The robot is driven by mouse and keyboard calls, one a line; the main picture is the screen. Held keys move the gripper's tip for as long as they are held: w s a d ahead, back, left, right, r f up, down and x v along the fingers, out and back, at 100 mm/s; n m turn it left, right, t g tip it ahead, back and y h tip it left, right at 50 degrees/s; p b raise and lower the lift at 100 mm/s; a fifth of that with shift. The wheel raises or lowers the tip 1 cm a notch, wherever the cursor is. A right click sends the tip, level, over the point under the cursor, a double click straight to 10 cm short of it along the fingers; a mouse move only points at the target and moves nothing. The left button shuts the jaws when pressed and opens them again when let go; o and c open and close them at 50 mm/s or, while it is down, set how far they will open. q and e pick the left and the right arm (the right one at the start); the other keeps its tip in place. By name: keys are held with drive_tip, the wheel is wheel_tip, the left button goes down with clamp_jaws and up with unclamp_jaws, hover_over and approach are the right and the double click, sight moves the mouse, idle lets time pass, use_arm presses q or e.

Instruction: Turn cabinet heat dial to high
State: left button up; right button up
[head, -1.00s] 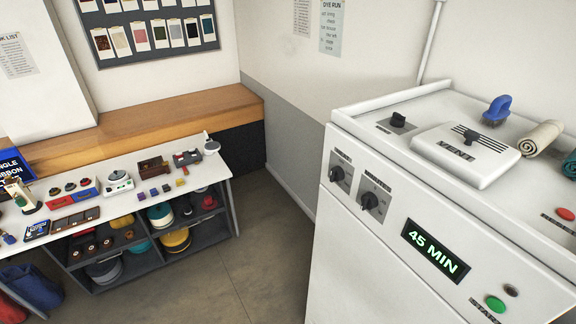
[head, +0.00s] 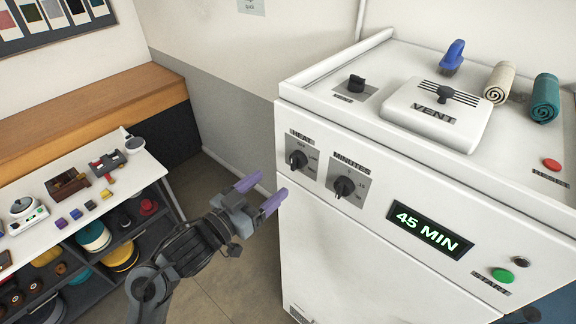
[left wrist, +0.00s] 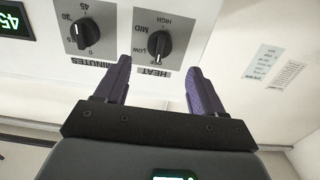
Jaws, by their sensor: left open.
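The heat dial (head: 297,159) is a black knob on a grey plate at the left of the white cabinet's (head: 340,255) front panel. In the left wrist view the heat dial (left wrist: 159,45) appears upside down, with LOW, MID and HIGH printed around it. My right gripper is not visible.
The similar minutes dial (head: 344,187) sits close beside the heat dial. A display (head: 429,229) reads 45 MIN, with a green start button (head: 502,275) further right. The vent cover (head: 436,112) is on top. A cluttered shelf table (head: 85,215) stands at left, with open floor between.

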sight(292, 167)
use_arm(q)
drive_tip(key=p+x, duration=0.1)
drive_tip(key=x, duration=0.6)
drive_tip(key=shift+w+d+r+p, duration=0.1)
drive_tip(key=shift+w+d+p, duration=0.05)
drive_tip(key=shift+p, duration=0.25)
drive_tip(key=shift+w+d, duration=0.35)
drive_tip(key=shift+w, duration=0.05)
drive_tip(key=shift+c, duration=0.3)
drive_tip(key=c, duration=1)
